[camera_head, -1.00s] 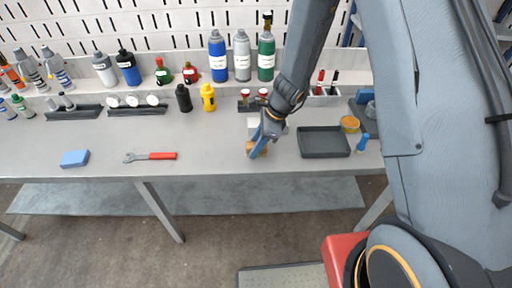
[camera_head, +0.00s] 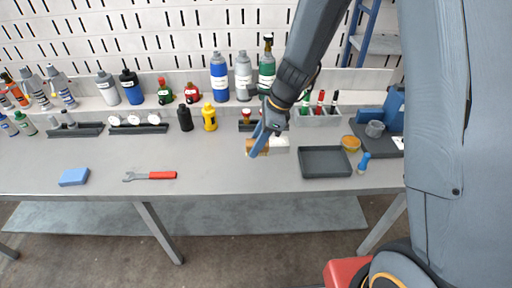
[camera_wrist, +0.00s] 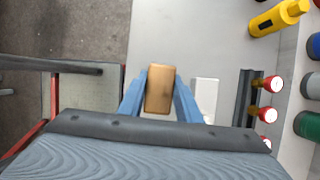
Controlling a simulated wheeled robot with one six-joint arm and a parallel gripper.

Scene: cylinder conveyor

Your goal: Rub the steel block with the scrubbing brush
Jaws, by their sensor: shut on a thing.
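My gripper (camera_head: 260,148) is over the middle of the bench, its blue fingers shut on the tan, wooden-looking scrubbing brush (camera_wrist: 160,88). The brush also shows beside the fingers in the head view (camera_head: 251,145). The pale steel block (camera_head: 280,145) lies on the bench just right of the gripper in the head view, partly hidden by it. In the wrist view the block (camera_wrist: 205,97) is right of the right finger, apart from the brush in the picture. Contact between brush and block cannot be told. The brush's underside is hidden.
A dark tray (camera_head: 325,162) lies to the right, with a blue-handled tool (camera_head: 363,163) beside it. A rack with red-capped items (camera_head: 247,124) stands close behind. A red-handled wrench (camera_head: 150,176) and blue sponge (camera_head: 74,177) lie left. The front bench between is clear.

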